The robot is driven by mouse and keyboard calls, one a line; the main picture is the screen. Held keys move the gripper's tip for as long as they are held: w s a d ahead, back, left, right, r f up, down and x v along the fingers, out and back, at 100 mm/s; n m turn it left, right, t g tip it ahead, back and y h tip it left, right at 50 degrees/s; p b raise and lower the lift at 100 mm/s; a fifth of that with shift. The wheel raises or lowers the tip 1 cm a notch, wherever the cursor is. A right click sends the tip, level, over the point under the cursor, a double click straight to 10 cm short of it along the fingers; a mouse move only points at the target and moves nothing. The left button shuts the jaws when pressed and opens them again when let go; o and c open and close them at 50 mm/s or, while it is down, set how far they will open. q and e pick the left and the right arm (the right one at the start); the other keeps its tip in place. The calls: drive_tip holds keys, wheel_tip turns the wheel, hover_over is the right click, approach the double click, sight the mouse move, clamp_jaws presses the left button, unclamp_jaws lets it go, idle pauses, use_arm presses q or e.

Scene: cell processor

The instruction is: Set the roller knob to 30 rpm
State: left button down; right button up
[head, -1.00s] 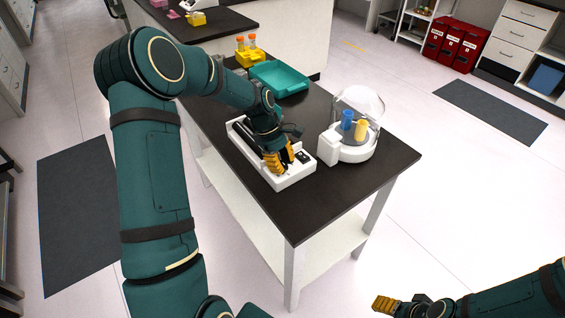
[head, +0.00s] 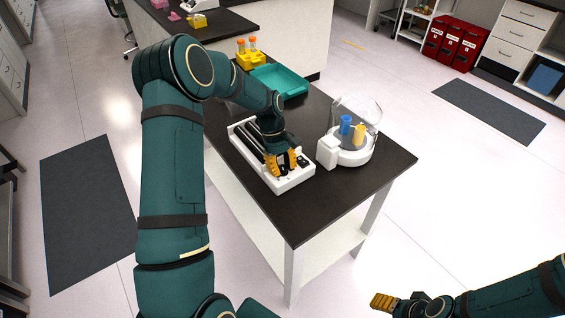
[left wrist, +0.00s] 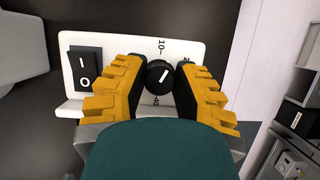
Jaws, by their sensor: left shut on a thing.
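The roller (head: 240,136) is a white base with dark rods on the black table in the head view. Its black round knob (left wrist: 156,84) shows in the left wrist view, on a white panel with the marks 10 and 40. The knob's white pointer line tilts to the upper right. My left gripper (head: 283,166) is at the roller's near end. Its yellow fingers (left wrist: 160,86) stand on both sides of the knob, shut on it. My right gripper (head: 384,301) is low at the right, away from the table; its finger gap is unclear.
A black rocker switch (left wrist: 86,71) is left of the knob. A white device with a clear dome (head: 352,155) holds blue and yellow tubes right of the roller. A teal tray (head: 279,79) and yellow tube rack (head: 249,61) stand behind. The near table corner is clear.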

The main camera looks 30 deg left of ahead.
use_arm(q)
drive_tip(key=shift+d+m+g+p, duration=0.1)
drive_tip(key=shift+m+g+p, duration=0.25)
drive_tip(key=shift+m, duration=0.55)
drive_tip(key=shift+s+f+m+g+y+p, duration=0.1)
drive_tip(key=shift+m+g+y+p, duration=0.25)
drive_tip(key=shift+m, duration=0.6)
drive_tip(key=shift+f+m+g+y+p, duration=0.1)
drive_tip(key=shift+m+g+y+p, duration=0.25)
drive_tip(key=shift+m, duration=0.6)
drive_tip(key=c, duration=0.7)
unclamp_jaws()
drive_tip(key=shift+o, duration=0.2)
drive_tip(key=shift+r, duration=0.1)
drive_tip(key=shift+a+r+t, duration=0.1)
drive_tip(key=shift+a+t, duration=0.1)
drive_tip(key=shift+t, duration=0.05)
drive_tip(key=shift+w+a+r, duration=0.15)
drive_tip(key=shift+w+r, duration=0.2)
drive_tip(key=shift+r, duration=0.2)
drive_tip(key=shift+d+v, duration=0.15)
drive_tip(key=shift+v, duration=1.5)
drive_tip(key=shift+d+v, duration=0.15)
drive_tip(key=shift+v, duration=1.5)
